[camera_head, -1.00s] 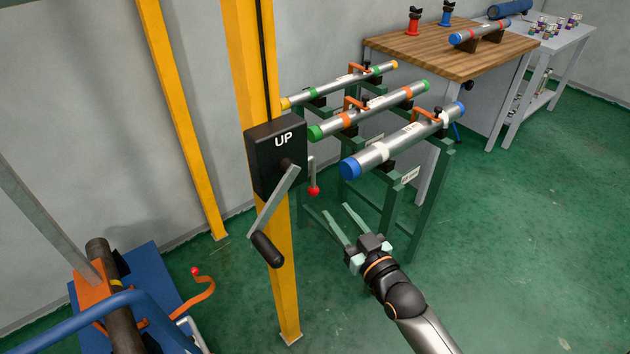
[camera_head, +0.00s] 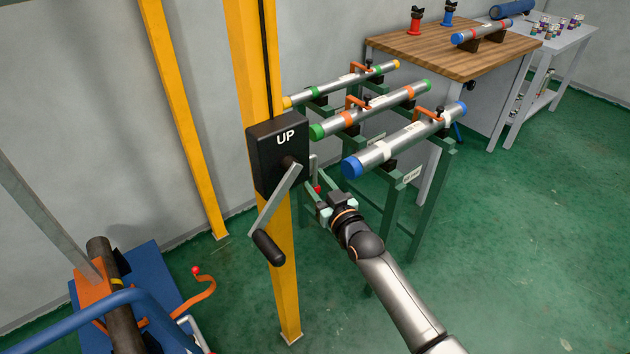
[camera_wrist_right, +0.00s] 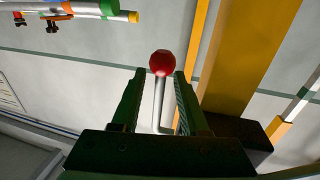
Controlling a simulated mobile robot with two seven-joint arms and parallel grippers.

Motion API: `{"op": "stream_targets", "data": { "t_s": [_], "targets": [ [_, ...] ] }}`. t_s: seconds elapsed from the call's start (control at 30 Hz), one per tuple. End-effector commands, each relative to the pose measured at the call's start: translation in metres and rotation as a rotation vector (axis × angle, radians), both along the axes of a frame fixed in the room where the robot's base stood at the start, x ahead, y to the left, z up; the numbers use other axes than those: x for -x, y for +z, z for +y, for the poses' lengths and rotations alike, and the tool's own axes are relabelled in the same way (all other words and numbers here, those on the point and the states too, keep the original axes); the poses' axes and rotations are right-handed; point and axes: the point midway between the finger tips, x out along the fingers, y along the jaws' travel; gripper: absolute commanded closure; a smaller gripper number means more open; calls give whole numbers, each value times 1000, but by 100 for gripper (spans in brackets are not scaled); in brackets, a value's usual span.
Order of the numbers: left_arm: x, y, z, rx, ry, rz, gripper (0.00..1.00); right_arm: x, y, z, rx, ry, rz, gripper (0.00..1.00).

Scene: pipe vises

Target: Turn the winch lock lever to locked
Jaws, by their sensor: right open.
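The winch is a black box (camera_head: 277,150) marked UP on a yellow post, with a grey crank and black grip (camera_head: 268,246) at its front. The lock lever (camera_head: 313,168) is a short grey bar on the winch's right side, hanging down to a red ball knob (camera_head: 318,189). My right gripper (camera_head: 317,186) is open at the knob. In the right wrist view, the red knob (camera_wrist_right: 162,63) and grey lever rod (camera_wrist_right: 160,105) show between its two spread fingers (camera_wrist_right: 160,80). Whether either finger touches the lever cannot be told. My left gripper is not in view.
The yellow post (camera_head: 283,290) stands left of my right gripper. A green rack (camera_head: 428,200) with several capped pipes stands close behind and to the right. A wooden-topped bench (camera_head: 420,50) is farther back. Green floor (camera_head: 530,250) is clear at the right.

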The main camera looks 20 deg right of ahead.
Motion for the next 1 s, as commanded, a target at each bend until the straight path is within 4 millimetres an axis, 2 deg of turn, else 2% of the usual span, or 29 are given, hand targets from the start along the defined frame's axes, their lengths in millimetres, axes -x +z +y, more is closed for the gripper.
{"op": "stream_targets", "data": {
  "t_s": [0.17,0.57,1.0],
  "targets": [
    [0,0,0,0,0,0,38,0,0,0,0,0,0,56],
    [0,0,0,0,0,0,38,0,0,0,0,0,0,100],
    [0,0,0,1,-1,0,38,1,-1,0,0,0,1,100]
  ]
}}
